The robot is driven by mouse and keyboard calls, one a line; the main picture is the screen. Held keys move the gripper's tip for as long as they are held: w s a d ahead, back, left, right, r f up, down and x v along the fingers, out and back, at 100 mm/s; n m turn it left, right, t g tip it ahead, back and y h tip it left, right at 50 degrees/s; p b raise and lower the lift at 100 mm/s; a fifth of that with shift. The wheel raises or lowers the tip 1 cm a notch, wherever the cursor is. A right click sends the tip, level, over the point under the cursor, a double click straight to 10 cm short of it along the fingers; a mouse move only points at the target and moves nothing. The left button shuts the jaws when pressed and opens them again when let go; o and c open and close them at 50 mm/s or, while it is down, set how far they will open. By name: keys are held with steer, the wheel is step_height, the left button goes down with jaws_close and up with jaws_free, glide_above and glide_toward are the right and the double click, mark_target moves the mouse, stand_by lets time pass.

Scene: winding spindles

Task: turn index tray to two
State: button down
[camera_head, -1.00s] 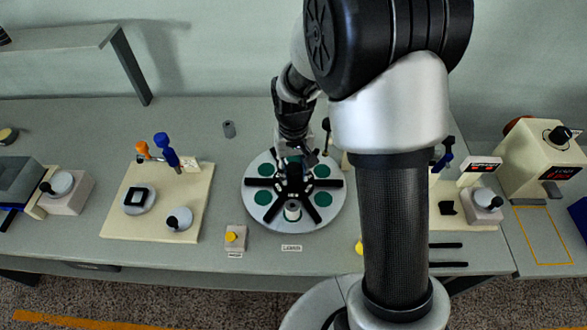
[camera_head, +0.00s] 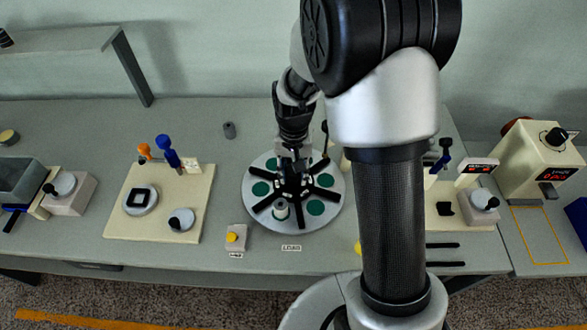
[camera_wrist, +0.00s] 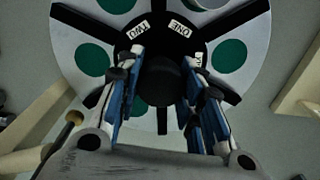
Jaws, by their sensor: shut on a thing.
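The index tray (camera_head: 331,165) is a round light-grey disc with black spokes and several green discs, in the middle of the bench. In the wrist view its rim (camera_wrist: 70,22) fills the top. Labels reading TWO (camera_wrist: 139,29) and ONE (camera_wrist: 180,28) show upside down on its black hub; a third label is partly hidden. My gripper (camera_head: 292,166) is over the tray's centre. In the wrist view its blue-lined fingers (camera_wrist: 166,95) are shut around the dark central knob (camera_wrist: 164,78). A pale cylinder (camera_head: 281,210) stands at the tray's front.
A yellow-button box (camera_head: 236,237) stands left of the tray's front. A beige board (camera_head: 193,204) with orange and blue handles is farther left. A small grey cylinder (camera_head: 229,130) stands behind. A beige meter box (camera_head: 535,160) is at right. My arm hides part of the bench right of the tray.

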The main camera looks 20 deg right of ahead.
steer(key=shift+m+p, duration=0.6)
steer(key=shift+m, duration=1.6)
steer(key=shift+m+p, duration=0.35)
steer(key=shift+m, duration=1.55)
steer(key=c, duration=1.1)
jaws_free()
step_height(320, 180, up, 11)
steer(key=shift+r, duration=0.55)
